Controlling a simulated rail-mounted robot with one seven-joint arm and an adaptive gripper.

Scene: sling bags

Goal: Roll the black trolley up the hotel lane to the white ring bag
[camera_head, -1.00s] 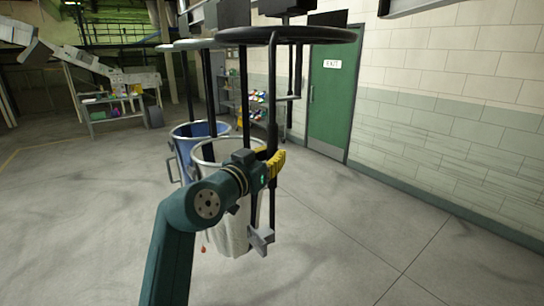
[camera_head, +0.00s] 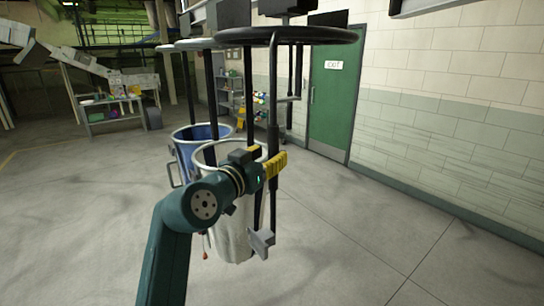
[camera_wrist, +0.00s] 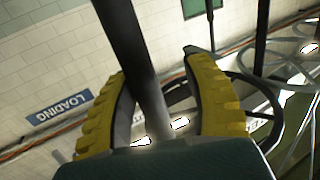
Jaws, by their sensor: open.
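The black trolley (camera_head: 290,37) hangs from overhead at the upper middle, a dark ring with upright black bars and a grey foot (camera_head: 262,243) low down. The white ring bag (camera_head: 233,228) hangs open-topped just left of its bars, partly hidden by my arm. My gripper (camera_head: 277,165) is at the near bar, with yellow fingers. In the wrist view a dark bar (camera_wrist: 128,45) runs between my two open fingers (camera_wrist: 165,95). A gap shows on the right finger's side; contact at the left finger is unclear.
A blue bag (camera_head: 189,150) hangs behind the white one. A green exit door (camera_head: 330,105) and pale block wall (camera_head: 440,120) stand right. Shelves (camera_head: 258,100) and a workbench (camera_head: 112,115) stand behind. The floor at right is clear. A loading sign (camera_wrist: 60,106) shows in the wrist view.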

